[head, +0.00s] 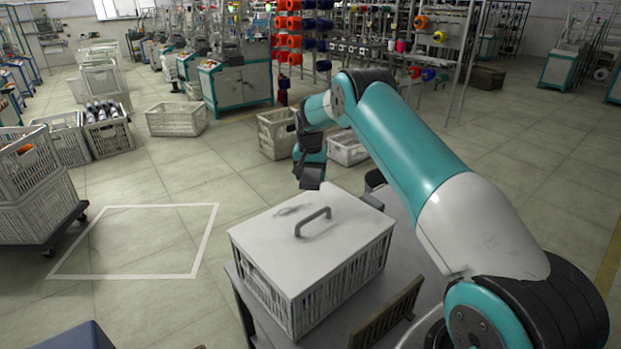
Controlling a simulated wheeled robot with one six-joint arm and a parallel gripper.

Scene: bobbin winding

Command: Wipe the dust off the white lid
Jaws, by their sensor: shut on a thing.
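The white lid (268,232) lies flat on a white slatted crate (318,298) and carries a dark arched handle (313,222). A grey smudge shows on the lid near its back left, and fainter grey lies around the handle. My gripper (310,168) hangs pointing down above the back edge of the lid. It is shut on a dark grey thing (312,181), small and blocky in this view; I cannot tell what it is. Its lower end appears close to the lid's back edge, but I cannot tell whether it touches.
The crate stands on a grey table (370,318), with a brown slatted piece (386,313) at the front right. A white-outlined floor square (135,245) is empty at the left. Stacked crates on a dolly (38,240) stand farther left. More crates and machines stand behind.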

